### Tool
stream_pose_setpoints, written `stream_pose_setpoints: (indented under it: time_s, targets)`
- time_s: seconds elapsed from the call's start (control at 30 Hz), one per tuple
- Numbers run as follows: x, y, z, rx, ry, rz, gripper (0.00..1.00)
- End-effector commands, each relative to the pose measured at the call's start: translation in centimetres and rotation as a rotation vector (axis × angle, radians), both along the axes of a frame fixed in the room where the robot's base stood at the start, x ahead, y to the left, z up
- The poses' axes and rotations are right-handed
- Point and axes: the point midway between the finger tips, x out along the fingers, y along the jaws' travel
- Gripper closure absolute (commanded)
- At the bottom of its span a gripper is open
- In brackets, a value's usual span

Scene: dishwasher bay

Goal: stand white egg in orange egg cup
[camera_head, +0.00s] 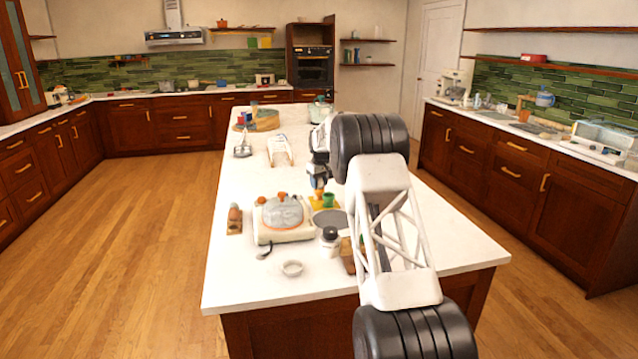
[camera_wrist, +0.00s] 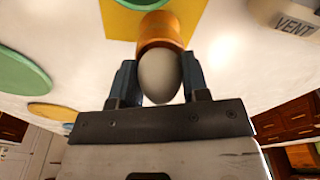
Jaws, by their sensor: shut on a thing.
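The white egg (camera_wrist: 159,76) is between the two fingers of my gripper (camera_wrist: 157,72) in the wrist view, and the gripper is shut on it. The orange egg cup (camera_wrist: 161,30) is directly beyond the egg, and the egg's far end overlaps the cup's near rim. I cannot tell whether the egg rests inside the cup or just above it. A yellow square (camera_wrist: 120,22) lies under the cup. In the head view my gripper (camera_head: 318,184) is low over the island, with the orange cup (camera_head: 319,194) just below; the egg is not clear there.
A green cup (camera_head: 328,200) stands right beside the orange cup. The island's left front (camera_head: 232,285) is clear.

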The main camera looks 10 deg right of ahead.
Motion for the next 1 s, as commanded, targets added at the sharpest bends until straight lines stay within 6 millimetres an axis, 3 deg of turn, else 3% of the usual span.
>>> stream_pose_setpoints:
  time_s: [0.43,0.5,0.63,0.83,0.93,1.0]
  targets:
    - [0.00,0.00,-0.18,0.000,0.000,0.000,0.64]
    - [0.00,0.00,-0.18,0.000,0.000,0.000,0.49]
    - [0.00,0.01,-0.18,0.000,0.000,0.000,0.29]
    - [0.00,0.00,-0.18,0.000,0.000,0.000,0.28]
    - [0.00,0.00,-0.20,0.000,0.000,0.000,0.13]
    - [0.00,0.00,-0.20,0.000,0.000,0.000,0.11]
